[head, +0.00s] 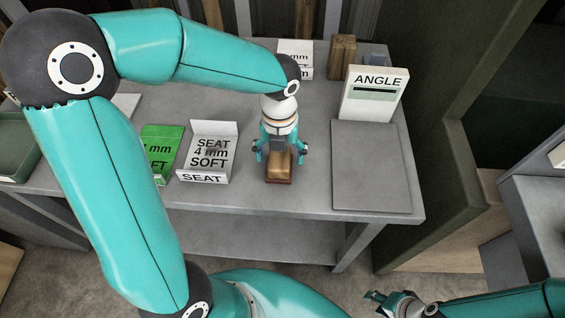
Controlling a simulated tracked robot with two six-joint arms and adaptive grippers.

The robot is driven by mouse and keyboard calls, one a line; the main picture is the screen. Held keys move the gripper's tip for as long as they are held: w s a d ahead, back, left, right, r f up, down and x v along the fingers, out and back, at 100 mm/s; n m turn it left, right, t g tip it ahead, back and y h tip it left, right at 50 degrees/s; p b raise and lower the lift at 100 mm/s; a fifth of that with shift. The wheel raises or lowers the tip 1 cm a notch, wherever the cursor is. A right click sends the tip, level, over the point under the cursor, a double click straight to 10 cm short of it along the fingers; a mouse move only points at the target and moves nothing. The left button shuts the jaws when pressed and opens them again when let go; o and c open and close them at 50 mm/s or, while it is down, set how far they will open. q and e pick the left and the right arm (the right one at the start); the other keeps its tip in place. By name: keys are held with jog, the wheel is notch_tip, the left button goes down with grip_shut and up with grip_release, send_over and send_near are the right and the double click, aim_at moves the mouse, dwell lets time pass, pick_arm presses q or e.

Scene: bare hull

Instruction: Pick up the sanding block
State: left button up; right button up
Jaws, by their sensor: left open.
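The sanding block (280,167) is a small tan and brown block on the grey table, near its front edge. My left gripper (279,153) points down at it, with its open fingers on either side of the block. I cannot tell whether the fingers touch it. The far part of the block is hidden under the gripper. My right gripper (374,299) is low at the bottom right, away from the table, and seems to have its fingers apart and empty.
The grey table (310,195) carries a white "SEAT 4 mm SOFT" holder (209,150) and a green card (161,148) left of the block. A flat grey plate (370,165) and a white "ANGLE" sign (374,95) are at right. A brown wooden block (342,57) stands behind.

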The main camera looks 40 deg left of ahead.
aim_at(280, 157)
pick_arm(q)
notch_tip(280, 157, down, 2)
jog(key=shift+f, duration=0.15)
jog(key=c, duration=1.3)
jog(key=shift+r, duration=0.2)
notch_tip(280, 157, up, 20)
jog(key=shift+f+p, duration=0.1)
jog(key=shift+p, duration=0.65)
jog(key=o, duration=0.7)
jog(key=c, duration=0.5)
